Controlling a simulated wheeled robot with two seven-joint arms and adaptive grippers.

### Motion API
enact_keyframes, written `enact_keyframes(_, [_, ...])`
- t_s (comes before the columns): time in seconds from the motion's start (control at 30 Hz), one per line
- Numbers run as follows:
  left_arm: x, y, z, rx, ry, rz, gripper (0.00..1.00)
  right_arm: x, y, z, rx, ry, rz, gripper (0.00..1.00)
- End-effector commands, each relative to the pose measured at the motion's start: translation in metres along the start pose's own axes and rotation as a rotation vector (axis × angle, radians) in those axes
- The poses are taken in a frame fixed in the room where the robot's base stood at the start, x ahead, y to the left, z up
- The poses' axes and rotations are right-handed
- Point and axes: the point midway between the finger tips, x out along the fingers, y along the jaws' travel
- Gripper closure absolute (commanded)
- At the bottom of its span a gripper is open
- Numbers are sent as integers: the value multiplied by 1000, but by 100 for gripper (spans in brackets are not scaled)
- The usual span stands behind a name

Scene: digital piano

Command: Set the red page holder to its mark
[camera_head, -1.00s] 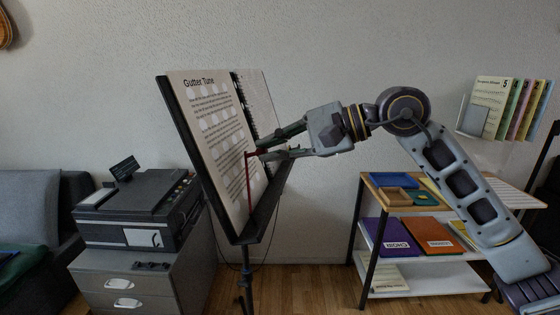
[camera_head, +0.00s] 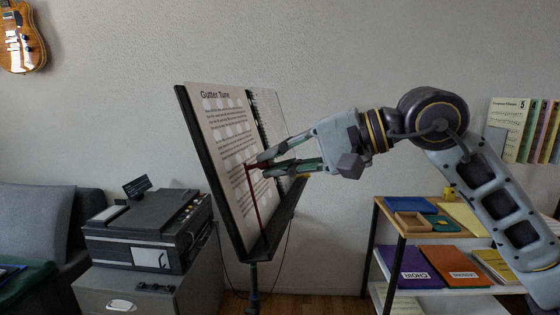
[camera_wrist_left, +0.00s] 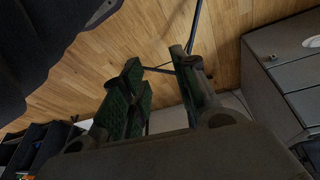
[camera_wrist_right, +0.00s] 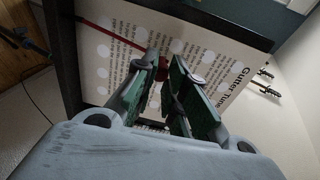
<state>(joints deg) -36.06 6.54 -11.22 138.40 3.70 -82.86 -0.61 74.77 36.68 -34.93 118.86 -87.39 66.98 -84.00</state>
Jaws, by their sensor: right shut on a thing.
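The red page holder (camera_head: 254,199) is a thin red bar lying across the open music book (camera_head: 233,150), low on the page "Gutter Tune". Its lower end meets the ledge of the black music stand (camera_head: 275,227). My right gripper (camera_head: 260,163) reaches in from the right and is shut on the holder's upper end. In the right wrist view, a red strip (camera_wrist_right: 105,28) crosses the page and a red part shows between the fingers (camera_wrist_right: 168,85). My left gripper (camera_wrist_left: 160,85) is open and empty above the wood floor. I cannot make out the mark.
A black printer (camera_head: 150,230) stands on a grey drawer cabinet at left. A shelf (camera_head: 412,232) with trays and folders stands at right. A guitar (camera_head: 22,40) hangs at the upper left. A thin cable hangs below the stand. The wall behind the stand is bare.

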Motion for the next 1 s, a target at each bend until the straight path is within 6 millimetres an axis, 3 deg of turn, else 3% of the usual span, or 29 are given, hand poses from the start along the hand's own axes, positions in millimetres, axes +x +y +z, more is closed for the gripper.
enact_keyframes(0.13, [0,0,0,0,0,0,71,0,-1,0,-2,0,-1,100])
enact_keyframes(0.17, [0,0,0,0,0,0,71,0,-1,0,-2,0,-1,83])
enact_keyframes(0.33, [0,0,0,0,0,0,71,0,0,0,-1,0,-1,62])
enact_keyframes(0.73, [1,0,0,1,0,0,71,-2,0,0,1,0,0,62])
enact_keyframes(1.0, [1,0,0,0,0,0,71,-20,0,0,1,1,-1,62])
